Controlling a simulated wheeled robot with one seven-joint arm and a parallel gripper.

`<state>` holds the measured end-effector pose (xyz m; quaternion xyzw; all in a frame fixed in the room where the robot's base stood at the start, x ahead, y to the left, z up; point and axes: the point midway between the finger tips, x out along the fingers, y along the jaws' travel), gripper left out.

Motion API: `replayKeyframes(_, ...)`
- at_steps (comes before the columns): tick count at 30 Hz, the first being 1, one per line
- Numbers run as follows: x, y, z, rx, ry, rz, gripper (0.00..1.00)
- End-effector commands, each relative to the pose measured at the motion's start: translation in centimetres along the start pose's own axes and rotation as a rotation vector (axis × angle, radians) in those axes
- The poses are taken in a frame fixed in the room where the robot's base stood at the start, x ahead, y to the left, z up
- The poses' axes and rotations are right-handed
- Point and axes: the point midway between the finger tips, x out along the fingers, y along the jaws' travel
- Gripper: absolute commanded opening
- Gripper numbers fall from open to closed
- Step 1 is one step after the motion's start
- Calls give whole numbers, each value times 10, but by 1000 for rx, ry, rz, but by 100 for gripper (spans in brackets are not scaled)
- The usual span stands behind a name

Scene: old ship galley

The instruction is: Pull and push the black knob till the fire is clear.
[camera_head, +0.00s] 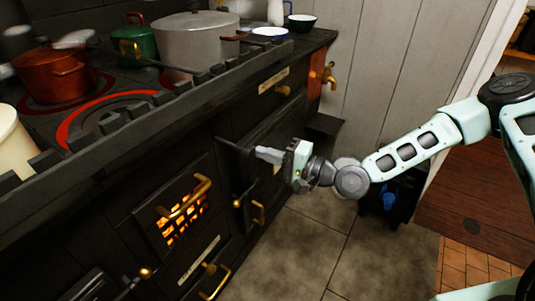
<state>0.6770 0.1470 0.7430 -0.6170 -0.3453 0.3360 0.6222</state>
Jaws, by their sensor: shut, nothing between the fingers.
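The black iron stove (70,215) fills the left half of the view. Its fire grate (168,234) glows orange behind bars, with a brass handle (187,197) across it. My gripper (261,154) is shut and empty. Its fingertips point left at the stove front, close to the edge of a black plate (236,148) that juts out. I cannot tell whether they touch it. I cannot pick out the black knob for sure; it may be hidden by the gripper or blend into the dark front.
Several pots stand on the stove top, among them a copper pot (48,76) and a large grey pot (196,42). Brass handles (215,281) stick out low on the front. A blue object (389,198) is below my arm. The tiled floor (310,240) is clear.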

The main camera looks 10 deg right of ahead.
Motion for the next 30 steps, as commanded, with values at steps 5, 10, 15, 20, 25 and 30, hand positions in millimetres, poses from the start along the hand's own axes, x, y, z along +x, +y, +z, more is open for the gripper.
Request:
replayKeyframes(5,33,2,-2,-1,-3,-2,0)
replayKeyframes(10,65,3,-5,-1,-3,-1,0)
replayKeyframes(15,75,1,-7,1,0,-1,0)
replayKeyframes(20,76,0,-7,1,1,-3,0)
replayKeyframes(25,76,-1,-7,2,0,-4,0)
replayKeyframes(30,77,-1,-4,2,-2,-5,0)
